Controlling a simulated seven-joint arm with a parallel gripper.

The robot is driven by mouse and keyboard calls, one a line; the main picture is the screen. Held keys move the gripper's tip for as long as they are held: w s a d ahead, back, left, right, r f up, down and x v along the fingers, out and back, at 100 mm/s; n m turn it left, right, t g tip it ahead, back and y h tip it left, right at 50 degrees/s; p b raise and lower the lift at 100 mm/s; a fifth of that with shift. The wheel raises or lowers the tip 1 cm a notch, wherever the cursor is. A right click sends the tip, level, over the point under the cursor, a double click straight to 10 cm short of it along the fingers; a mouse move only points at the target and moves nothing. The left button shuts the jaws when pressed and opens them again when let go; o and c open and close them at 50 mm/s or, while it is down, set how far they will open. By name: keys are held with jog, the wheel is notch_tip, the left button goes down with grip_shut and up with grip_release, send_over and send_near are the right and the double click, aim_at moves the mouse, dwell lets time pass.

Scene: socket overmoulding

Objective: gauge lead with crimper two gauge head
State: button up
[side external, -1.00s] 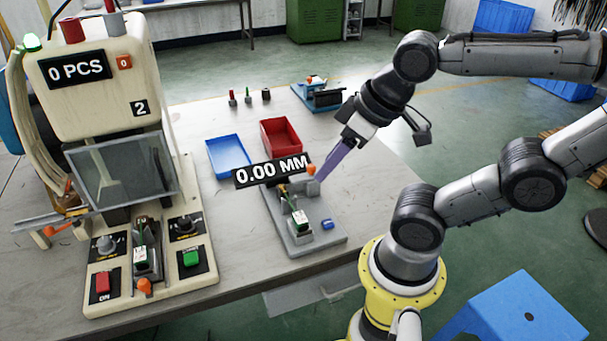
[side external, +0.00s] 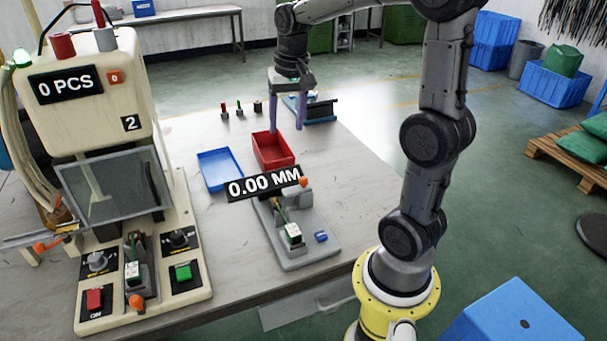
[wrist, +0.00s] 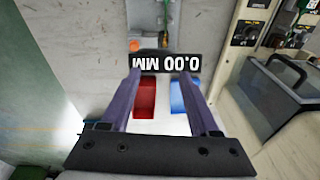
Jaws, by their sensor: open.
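The gauge (side external: 315,250) is a grey fixture on the table with a "0.00 MM" display (side external: 264,185) and an orange knob (side external: 303,182). A lead with a white end block (side external: 293,233) and a green part sits on it. The display also shows upside down in the wrist view (wrist: 170,63). Crimper two (side external: 95,125), the cream machine marked "2" at left, shows "0 PCS"; another white block (side external: 133,270) sits in its front fixture. My gripper (side external: 285,128) is open and empty, pointing down above the red tray's area, behind the gauge. Its purple fingers (wrist: 160,78) are wide apart.
A red tray (side external: 285,150) and a blue tray (side external: 218,185) lie behind the gauge. Several small coloured pegs (side external: 240,108) and a dark blue device (side external: 318,108) stand at the back. A small blue part (side external: 320,236) is on the gauge's right. Table right of the gauge is clear.

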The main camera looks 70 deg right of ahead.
jog(key=m+g, duration=0.2)
send_over(304, 178)
notch_tip(304, 178, down, 6)
jog(key=shift+y, duration=0.4)
notch_tip(304, 178, down, 13)
jog(key=shift+w+f, duration=0.1)
jog(key=shift+f, duration=0.1)
grip_shut()
dwell(0.9)
